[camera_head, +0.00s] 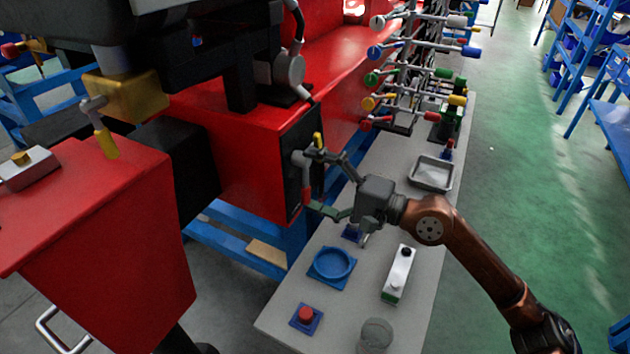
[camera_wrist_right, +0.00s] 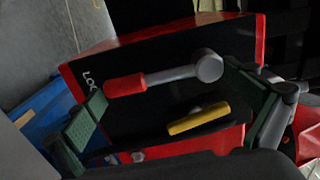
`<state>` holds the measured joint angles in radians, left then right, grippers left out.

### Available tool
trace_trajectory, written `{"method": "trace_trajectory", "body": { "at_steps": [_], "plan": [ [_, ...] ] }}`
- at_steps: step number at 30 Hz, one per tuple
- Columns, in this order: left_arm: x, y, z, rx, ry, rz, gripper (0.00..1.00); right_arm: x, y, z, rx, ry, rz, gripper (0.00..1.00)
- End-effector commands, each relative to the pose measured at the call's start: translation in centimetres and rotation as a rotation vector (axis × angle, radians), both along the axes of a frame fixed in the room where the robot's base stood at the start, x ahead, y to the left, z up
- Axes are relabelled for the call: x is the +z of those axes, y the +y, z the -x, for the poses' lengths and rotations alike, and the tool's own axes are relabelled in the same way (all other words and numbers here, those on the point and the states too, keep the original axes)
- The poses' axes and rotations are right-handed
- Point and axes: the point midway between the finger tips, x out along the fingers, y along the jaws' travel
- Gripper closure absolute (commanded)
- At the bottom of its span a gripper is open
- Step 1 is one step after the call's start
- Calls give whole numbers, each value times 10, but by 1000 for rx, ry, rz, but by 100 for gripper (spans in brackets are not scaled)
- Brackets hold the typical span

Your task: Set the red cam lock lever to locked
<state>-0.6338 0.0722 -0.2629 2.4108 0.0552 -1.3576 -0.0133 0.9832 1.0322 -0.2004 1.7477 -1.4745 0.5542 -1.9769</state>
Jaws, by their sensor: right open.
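The red cam lock lever (camera_head: 306,193) hangs roughly straight down from a grey round hub on a black panel (camera_head: 290,176) on the red machine's face. In the right wrist view the lever (camera_wrist_right: 126,85) has a red grip, a grey arm and a grey hub, with its grip end towards partly visible white lettering, "LO". My right gripper (camera_head: 316,181) is open in front of the panel, one finger near the hub and one below the red grip. In the wrist view its fingers (camera_wrist_right: 168,108) are spread to either side of the lever. I cannot tell whether either touches it.
A rack of coloured levers (camera_head: 410,80) stands behind.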

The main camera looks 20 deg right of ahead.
Motion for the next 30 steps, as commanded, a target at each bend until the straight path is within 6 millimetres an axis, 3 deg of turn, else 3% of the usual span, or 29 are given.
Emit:
{"method": "trace_trajectory", "body": {
  "at_steps": [5,18,30],
  "plan": [
    [0,0,0,0,0,-1,70,-1,-11,9,-2,2,-1,0],
    [0,0,0,0,0,0,70,-2,-72,66,-2,3,1,0],
    [0,0,0,0,0,0,70,-1,-89,82,-1,0,3,0]
  ]
}}
